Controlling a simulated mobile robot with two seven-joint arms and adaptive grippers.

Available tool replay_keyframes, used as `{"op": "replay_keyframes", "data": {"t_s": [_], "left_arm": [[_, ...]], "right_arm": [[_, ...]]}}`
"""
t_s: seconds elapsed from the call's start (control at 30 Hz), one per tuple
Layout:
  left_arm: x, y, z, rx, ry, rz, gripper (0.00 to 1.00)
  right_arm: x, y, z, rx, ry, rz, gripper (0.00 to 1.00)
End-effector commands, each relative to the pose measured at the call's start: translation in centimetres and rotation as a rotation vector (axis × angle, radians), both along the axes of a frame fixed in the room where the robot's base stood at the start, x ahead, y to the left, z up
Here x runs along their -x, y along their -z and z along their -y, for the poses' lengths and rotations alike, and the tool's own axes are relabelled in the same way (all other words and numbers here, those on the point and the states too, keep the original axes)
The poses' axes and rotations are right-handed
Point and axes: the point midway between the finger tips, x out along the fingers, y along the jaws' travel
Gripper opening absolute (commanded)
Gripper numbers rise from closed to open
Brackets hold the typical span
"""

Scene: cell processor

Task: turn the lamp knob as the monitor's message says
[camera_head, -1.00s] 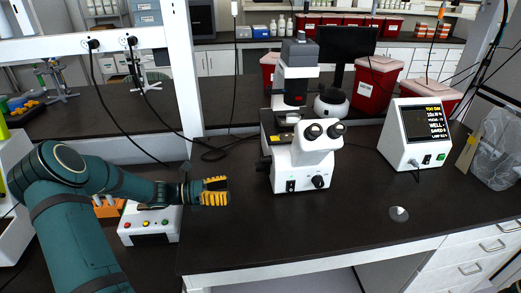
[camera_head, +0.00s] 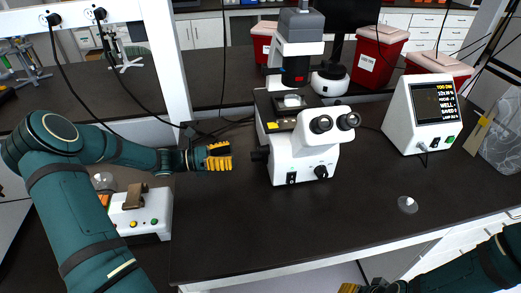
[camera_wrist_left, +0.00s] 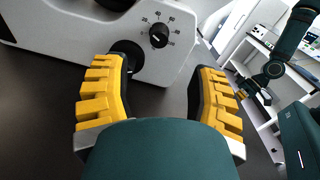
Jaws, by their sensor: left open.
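The white microscope (camera_head: 303,150) stands on the dark bench. In the left wrist view, a small black knob (camera_wrist_left: 159,36) with numbers around it sits on the microscope's white side, beyond the fingers. A round black knob (camera_wrist_left: 125,55) is nearer, between the finger directions. My left gripper (camera_head: 231,157) is open and empty, just left of the microscope, its yellow fingers (camera_wrist_left: 160,95) apart from both knobs. The monitor (camera_head: 421,115) at the right has yellow and white text starting "TOO DIM"; the smaller lines are hard to read. My right gripper (camera_head: 350,288) is cut off at the bottom edge.
A white box with colored buttons (camera_head: 142,220) is left, behind my left arm. Red bins (camera_head: 378,56) stand behind the microscope. A small clear round object (camera_head: 407,204) lies at the right. The bench front between is clear.

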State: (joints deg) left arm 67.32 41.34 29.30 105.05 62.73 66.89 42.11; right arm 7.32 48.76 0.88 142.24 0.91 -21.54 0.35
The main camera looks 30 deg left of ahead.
Motion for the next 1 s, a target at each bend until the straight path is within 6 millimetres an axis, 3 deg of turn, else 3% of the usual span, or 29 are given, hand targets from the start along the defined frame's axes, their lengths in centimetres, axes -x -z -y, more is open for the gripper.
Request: {"op": "replay_keyframes", "data": {"t_s": [0.2, 0.5, 0.97, 1.0], "left_arm": [[-2.6, 0.1, 3.7, 0.001, 0.004, 0.001, 0.59], [-5.3, 0.1, 7.1, 0.001, 0.001, -0.001, 0.59], [-5.9, 0.0, 7.9, -0.001, 0.0, -0.001, 0.61], [-5.9, 0.0, 7.9, -0.001, 0.0, -0.001, 0.47]], "right_arm": [[0.1, 0.2, 0.0, 0.0, -0.002, -0.002, 0.47], [0.1, 0.4, 0.0, -0.001, -0.003, -0.003, 0.47], [0.2, 0.5, 0.0, -0.001, -0.004, -0.004, 0.47], [0.2, 0.5, 0.0, -0.001, -0.004, -0.004, 0.47]]}}
